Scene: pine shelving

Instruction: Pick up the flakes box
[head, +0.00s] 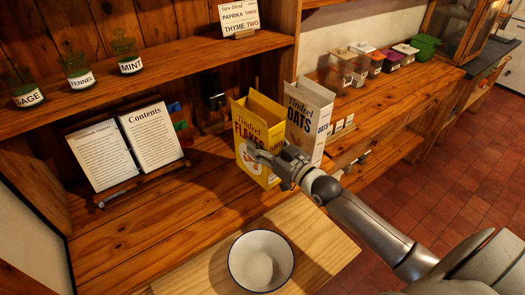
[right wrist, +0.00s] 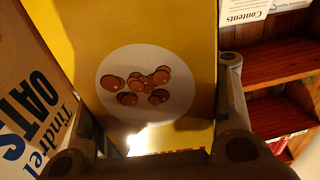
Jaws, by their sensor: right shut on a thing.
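The flakes box (head: 253,129) is yellow, with an open top and "Tindrel FLAKES" lettering. It stands about upright at the shelf's front, left of the white oats box (head: 311,117). My right gripper (head: 273,158) reaches in from the right and is shut on the flakes box at its lower part. In the right wrist view the yellow box (right wrist: 178,40) with its white oval fills the space between the fingers. The oats box (right wrist: 34,110) shows close beside it there. I cannot tell whether the flakes box is lifted. My left gripper is not in view.
A white bowl (head: 261,261) stands on a pale wooden board (head: 318,240) in front. An open book on a stand (head: 124,147) is at the left. Green jars (head: 127,52) stand on the upper shelf. Several small containers (head: 376,62) line the right shelf.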

